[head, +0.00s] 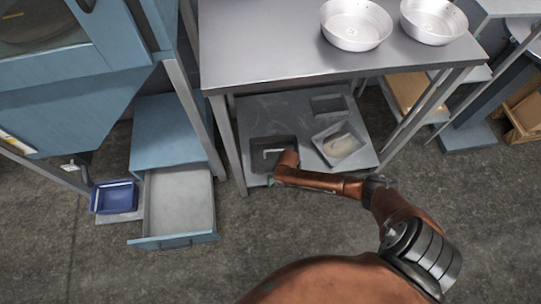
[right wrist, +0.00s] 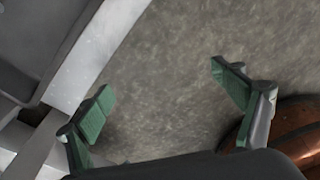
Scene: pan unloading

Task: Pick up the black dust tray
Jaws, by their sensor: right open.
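The black dust tray (head: 258,158) lies on the lower shelf of the metal table, near its front left corner. A pale bent shape shows inside it, and my right wrist covers its right side. My right gripper (head: 270,182) is mostly hidden by my wrist in the head view; a bit of green shows by the shelf's front edge. In the right wrist view the gripper (right wrist: 168,92) is open, its green pads wide apart with only floor between them. A dark grey rounded edge at that view's upper left may be the tray. My left gripper is not in view.
A lighter grey tray (head: 340,143) and a small grey tray (head: 328,104) share the lower shelf (head: 285,108). Two round pans stand on the tabletop (head: 270,45) above. An open drawer (head: 180,205) and a blue bin (head: 114,197) are at left. The front floor is clear.

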